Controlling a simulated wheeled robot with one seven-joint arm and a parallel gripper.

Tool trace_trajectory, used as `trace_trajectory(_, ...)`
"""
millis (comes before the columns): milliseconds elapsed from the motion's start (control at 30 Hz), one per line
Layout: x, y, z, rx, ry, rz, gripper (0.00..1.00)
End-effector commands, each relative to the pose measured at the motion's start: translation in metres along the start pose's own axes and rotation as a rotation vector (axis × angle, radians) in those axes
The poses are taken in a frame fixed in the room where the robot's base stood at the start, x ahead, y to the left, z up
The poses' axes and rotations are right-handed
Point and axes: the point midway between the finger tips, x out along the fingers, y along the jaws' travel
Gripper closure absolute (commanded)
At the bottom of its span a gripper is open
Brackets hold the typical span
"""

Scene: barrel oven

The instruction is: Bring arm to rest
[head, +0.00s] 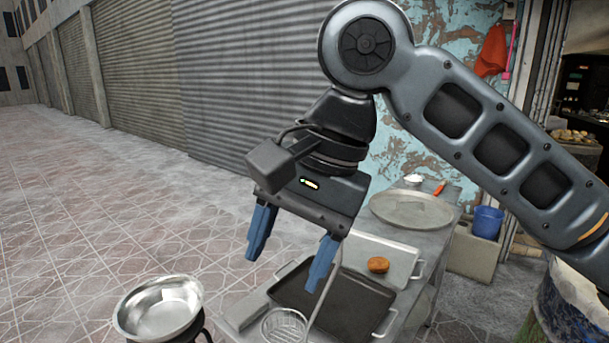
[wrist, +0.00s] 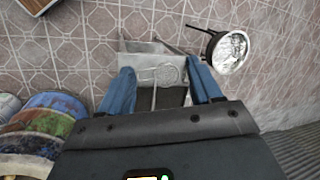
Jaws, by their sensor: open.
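My gripper (head: 292,262) is open and empty, with its two blue fingers apart and pointing down. It hangs above the front part of a metal table in the head view. The fingers also show in the wrist view (wrist: 164,86), with a round wire skimmer (wrist: 168,74) visible between them, below. My arm is raised and bent, reaching in from the right of the head view.
Under my gripper are a dark rectangular pan (head: 335,303), the skimmer (head: 284,326) and a white tray (head: 398,262) with a brown bun (head: 378,265). A steel bowl (head: 160,308) stands left. A round tray (head: 411,208) and blue bucket (head: 487,222) are behind. Paving at left is clear.

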Motion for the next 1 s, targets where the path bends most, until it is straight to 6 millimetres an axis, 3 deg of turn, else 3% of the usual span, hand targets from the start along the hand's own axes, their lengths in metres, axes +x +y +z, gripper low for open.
trace_trajectory(300,0.043,-0.047,0.029,-0.099,-0.103,-0.41,0.36)
trace_trajectory(567,0.064,-0.071,0.038,-0.103,-0.073,-0.781,0.36)
trace_trajectory(767,0.079,-0.066,0.033,-0.049,0.036,-1.004,0.36)
trace_trajectory(1000,0.104,-0.032,0.023,0.053,0.25,-1.16,0.36)
